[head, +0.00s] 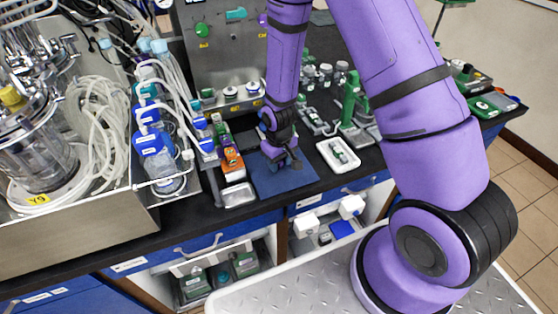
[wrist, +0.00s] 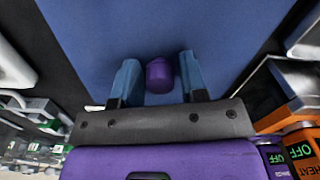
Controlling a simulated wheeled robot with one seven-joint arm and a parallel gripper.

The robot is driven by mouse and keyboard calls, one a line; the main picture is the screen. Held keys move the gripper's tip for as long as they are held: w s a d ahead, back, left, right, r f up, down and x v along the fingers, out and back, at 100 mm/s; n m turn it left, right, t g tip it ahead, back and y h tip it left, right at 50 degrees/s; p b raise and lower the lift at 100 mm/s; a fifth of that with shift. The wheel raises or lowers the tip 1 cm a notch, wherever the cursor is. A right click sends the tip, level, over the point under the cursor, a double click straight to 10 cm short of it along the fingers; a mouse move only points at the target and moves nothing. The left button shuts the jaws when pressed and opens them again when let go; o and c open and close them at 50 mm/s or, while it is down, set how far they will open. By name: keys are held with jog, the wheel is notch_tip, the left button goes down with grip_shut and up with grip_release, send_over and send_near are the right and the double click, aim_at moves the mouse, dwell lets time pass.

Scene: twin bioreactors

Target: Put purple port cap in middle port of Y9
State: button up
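The purple port cap (wrist: 159,75) lies on the blue mat (wrist: 95,25) in the wrist view, between my gripper's two blue fingers. My gripper (wrist: 158,80) is open, with a finger on either side of the cap and narrow gaps showing. In the head view my gripper (head: 284,163) is low over the blue mat (head: 285,182), and the cap there is hidden. The Y9 vessel (head: 45,165) is a clear bioreactor at the far left, above a yellow Y9 label (head: 39,199). Its metal lid is partly cut off, and I cannot make out the middle port.
An orange-fronted device (head: 232,165) and a small metal tray (head: 238,195) stand left of the mat. A white tray (head: 338,154) is to its right. Blue-capped bottles (head: 152,140) and coiled tubing (head: 100,130) fill the space towards Y9. A metal panel (head: 222,50) stands behind.

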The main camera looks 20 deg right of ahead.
jog(key=shift+o, duration=0.7)
jog(key=shift+r, duration=0.1)
